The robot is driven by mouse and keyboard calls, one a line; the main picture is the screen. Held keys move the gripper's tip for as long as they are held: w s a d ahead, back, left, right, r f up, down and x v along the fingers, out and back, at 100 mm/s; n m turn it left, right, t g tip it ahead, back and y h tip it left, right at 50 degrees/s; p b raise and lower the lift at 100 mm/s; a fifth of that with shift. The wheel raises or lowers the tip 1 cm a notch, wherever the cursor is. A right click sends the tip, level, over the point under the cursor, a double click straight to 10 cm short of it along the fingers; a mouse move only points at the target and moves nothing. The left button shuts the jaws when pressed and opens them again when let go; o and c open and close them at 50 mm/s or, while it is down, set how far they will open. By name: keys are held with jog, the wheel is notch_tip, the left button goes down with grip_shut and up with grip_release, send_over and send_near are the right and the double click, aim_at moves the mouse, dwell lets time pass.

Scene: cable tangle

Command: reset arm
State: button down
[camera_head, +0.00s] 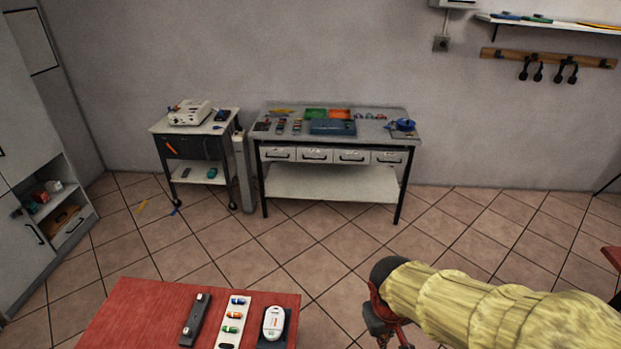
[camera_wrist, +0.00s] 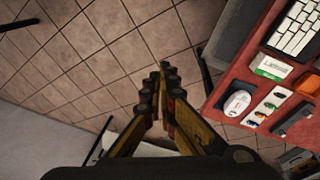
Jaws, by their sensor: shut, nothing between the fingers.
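My arm shows at the lower right of the head view in a ribbed yellow sleeve. My gripper (camera_head: 388,330) is at its end, to the right of the red table and partly cut off by the bottom edge. In the wrist view my gripper (camera_wrist: 163,75) points out over the tiled floor. Its fingers come together at the tips, and nothing is between them. It touches no object that I can see.
The red table (camera_head: 140,312) holds a dark bar (camera_head: 195,318), a white strip with coloured pieces (camera_head: 232,322) and a white device (camera_head: 273,322). A keyboard (camera_wrist: 295,30) shows in the wrist view. A workbench (camera_head: 330,185) and a cart (camera_head: 195,150) stand by the wall.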

jog(key=s+d+r+m+t+b, duration=0.1)
jog(key=s+r+t, duration=0.1)
jog(key=s+r, duration=0.2)
jog(key=s+d+r+m+t+y+b, duration=0.1)
jog(key=s+r, duration=0.3)
jog(key=r, duration=0.5)
jog(key=shift+d+r+m+t, duration=0.3)
jog(key=shift+m+t, duration=0.1)
jog(key=shift+m, duration=0.1)
